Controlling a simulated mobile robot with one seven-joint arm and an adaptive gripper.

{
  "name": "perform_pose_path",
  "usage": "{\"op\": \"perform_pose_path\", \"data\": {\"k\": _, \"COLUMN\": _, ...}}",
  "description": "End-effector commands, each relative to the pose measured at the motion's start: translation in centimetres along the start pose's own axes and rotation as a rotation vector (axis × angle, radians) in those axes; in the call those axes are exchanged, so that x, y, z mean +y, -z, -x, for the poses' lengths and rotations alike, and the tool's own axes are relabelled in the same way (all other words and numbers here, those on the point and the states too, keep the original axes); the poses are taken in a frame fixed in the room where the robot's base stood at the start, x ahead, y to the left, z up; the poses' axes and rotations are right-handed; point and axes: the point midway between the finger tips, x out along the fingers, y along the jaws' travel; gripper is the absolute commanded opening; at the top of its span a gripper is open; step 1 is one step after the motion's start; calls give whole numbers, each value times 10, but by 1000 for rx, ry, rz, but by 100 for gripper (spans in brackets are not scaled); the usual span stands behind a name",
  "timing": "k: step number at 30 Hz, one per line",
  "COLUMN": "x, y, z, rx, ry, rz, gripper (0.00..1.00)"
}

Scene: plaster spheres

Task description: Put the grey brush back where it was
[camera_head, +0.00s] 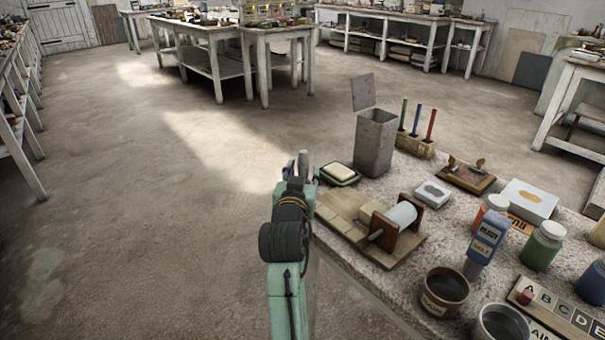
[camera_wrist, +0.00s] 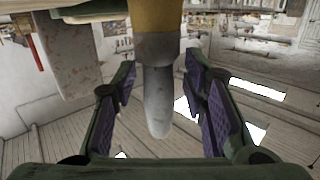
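In the wrist view, which is upside down, the grey brush (camera_wrist: 158,98) shows between my fingers. It has a rounded grey handle, a grey-brown collar and a yellow-brown part cut off by the picture's edge. My gripper (camera_wrist: 159,62) has its purple finger pads on either side, with the tips at the collar; finger contact is hard to make out, but it looks held. In the head view my gripper (camera_head: 303,168) is small, at the table's far left corner beside the soap dish. The brush is not clearly told apart from the gripper there.
The speckled table (camera_head: 345,258) bears a green soap dish (camera_head: 340,174), a lidded metal bin (camera_head: 374,142), a pencil block (camera_head: 415,145), a roller press (camera_head: 400,215), a blue salt bottle (camera_head: 484,238) and a brown pot (camera_head: 444,291). Open floor lies left of it.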

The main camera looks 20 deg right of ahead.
Motion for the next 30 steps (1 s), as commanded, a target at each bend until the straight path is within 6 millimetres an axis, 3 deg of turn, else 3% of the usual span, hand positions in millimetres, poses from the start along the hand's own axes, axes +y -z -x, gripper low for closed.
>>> {"op": "perform_pose_path", "data": {"k": 11, "x": 0, "y": 5, "z": 2, "rx": 1, "ry": 0, "rz": 0, "gripper": 42}}
{"op": "perform_pose_path", "data": {"k": 17, "x": -1, "y": 2, "z": 36, "rx": 2, "ry": 2, "rz": -1, "gripper": 42}}
{"op": "perform_pose_path", "data": {"k": 24, "x": -1, "y": 2, "z": 96, "rx": 3, "ry": 2, "rz": -2, "gripper": 42}}
{"op": "perform_pose_path", "data": {"k": 25, "x": 0, "y": 10, "z": 94, "rx": -5, "ry": 0, "rz": 0, "gripper": 42}}
{"op": "perform_pose_path", "data": {"k": 30, "x": 1, "y": 10, "z": 98, "rx": -7, "ry": -4, "rz": -1, "gripper": 42}}
